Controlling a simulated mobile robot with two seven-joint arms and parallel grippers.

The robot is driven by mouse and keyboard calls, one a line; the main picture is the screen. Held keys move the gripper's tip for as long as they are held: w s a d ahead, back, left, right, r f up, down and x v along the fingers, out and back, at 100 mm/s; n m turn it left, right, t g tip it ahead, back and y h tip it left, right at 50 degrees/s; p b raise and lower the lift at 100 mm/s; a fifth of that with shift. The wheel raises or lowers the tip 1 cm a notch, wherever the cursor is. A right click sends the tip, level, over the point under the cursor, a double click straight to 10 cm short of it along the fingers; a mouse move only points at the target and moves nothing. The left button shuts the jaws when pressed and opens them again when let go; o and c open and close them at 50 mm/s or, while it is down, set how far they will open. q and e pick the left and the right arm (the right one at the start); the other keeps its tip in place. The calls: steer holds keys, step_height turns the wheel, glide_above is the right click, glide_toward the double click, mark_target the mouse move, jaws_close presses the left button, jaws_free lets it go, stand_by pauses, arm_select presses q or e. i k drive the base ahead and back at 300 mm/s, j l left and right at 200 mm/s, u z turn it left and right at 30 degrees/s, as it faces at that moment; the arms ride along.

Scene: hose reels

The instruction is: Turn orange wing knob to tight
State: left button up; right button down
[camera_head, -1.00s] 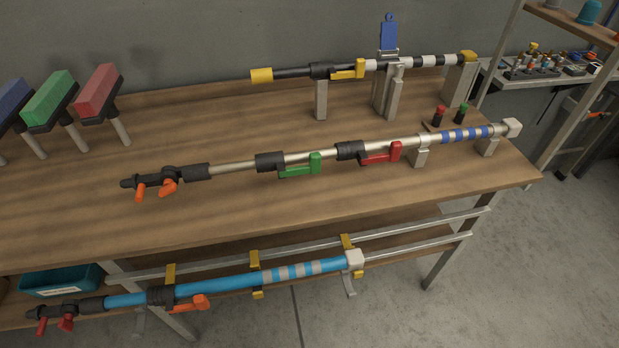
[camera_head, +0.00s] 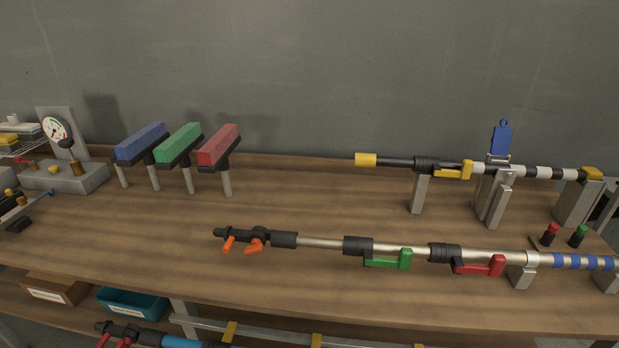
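An orange wing knob (camera_head: 254,246) sits under the black clamp head (camera_head: 258,235) at the left end of the silver pole (camera_head: 320,242). A second orange wing piece (camera_head: 229,243) hangs just left of it, near the pole's tip. The pole lies across the workbench, with a green lever (camera_head: 390,260) and a red lever (camera_head: 480,266) farther along it. Whether the knob is tight or loose cannot be told from this view. Neither of my grippers shows.
Blue (camera_head: 140,143), green (camera_head: 178,144) and red (camera_head: 218,146) blocks stand on posts behind. A yellow-ended pole (camera_head: 395,162) rests on supports at the back right. A gauge unit (camera_head: 62,150) stands at far left. A blue pole (camera_head: 180,341) lies below the bench. Bench space left of the silver pole is clear.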

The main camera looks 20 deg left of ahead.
mark_target(257, 246)
steer(key=u, duration=1.2)
